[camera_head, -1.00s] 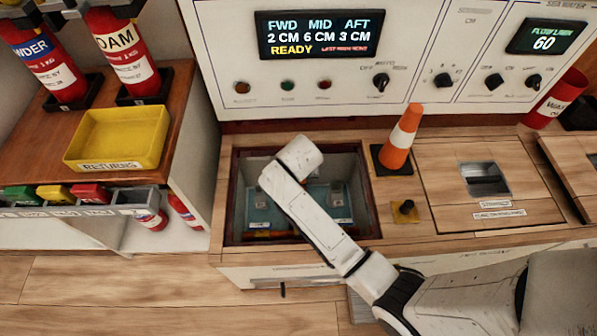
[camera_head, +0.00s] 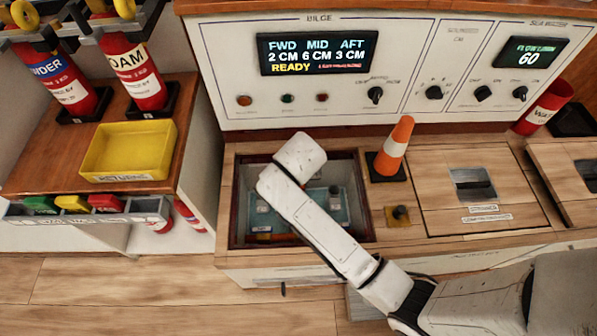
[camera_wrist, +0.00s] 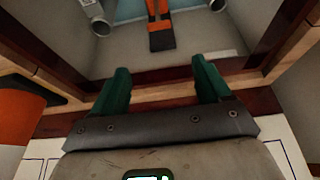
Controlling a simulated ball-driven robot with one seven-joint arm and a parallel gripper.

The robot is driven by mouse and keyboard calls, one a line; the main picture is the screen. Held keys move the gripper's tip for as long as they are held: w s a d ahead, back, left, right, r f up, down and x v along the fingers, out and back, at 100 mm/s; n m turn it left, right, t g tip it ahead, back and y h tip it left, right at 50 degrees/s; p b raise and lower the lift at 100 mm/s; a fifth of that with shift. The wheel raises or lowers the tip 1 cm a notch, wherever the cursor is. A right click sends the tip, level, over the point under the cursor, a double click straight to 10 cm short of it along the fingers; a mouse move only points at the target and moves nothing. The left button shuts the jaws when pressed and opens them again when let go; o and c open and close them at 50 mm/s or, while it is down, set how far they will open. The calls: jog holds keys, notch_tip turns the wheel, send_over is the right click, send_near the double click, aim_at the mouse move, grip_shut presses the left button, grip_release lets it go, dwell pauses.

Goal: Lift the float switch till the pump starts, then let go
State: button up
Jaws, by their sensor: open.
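An orange and black part (camera_wrist: 161,28), which looks like the float switch, shows at the top of the wrist view inside the open bilge hatch. My gripper (camera_wrist: 162,84) is open, its two green fingers apart with nothing between them. The orange part lies beyond the fingertips, apart from them. In the head view my arm covers the gripper and much of the hatch (camera_head: 240,205). The bilge display (camera_head: 318,53) reads FWD 2 CM, MID 6 CM, AFT 3 CM and READY.
A traffic cone (camera_head: 394,145) stands by the hatch's right edge, with a small black knob (camera_head: 400,213) in front. A closed hatch cover (camera_head: 490,160) lies further right. A yellow returns tray (camera_head: 128,148) and extinguishers (camera_head: 135,75) stand left. Dark hatch rims surround the opening.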

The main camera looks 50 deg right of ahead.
dwell(0.4)
jog(key=s+a+r+n+t+y, duration=0.2)
jog(key=s+a+r+n+y, duration=0.1)
jog(key=s+a+r+n, duration=0.5)
jog(key=s+d+f+g, duration=0.1)
jog(key=s+f, duration=0.1)
jog(key=s, duration=0.2)
jog(key=s+d+f+g, duration=0.1)
jog(key=s+f+g, duration=0.1)
jog(key=s, duration=0.2)
jog(key=s+d+f+g, duration=0.1)
jog(key=s+f, duration=0.2)
jog(key=s, duration=0.1)
jog(key=shift+d+n+p, duration=0.25)
jog(key=shift+n+p, duration=0.05)
notch_tip(320, 180, up, 26)
jog(key=p, duration=2.5)
jog(key=shift+w+f, duration=0.2)
jog(key=shift+w, duration=0.05)
jog(key=shift+f, duration=0.1)
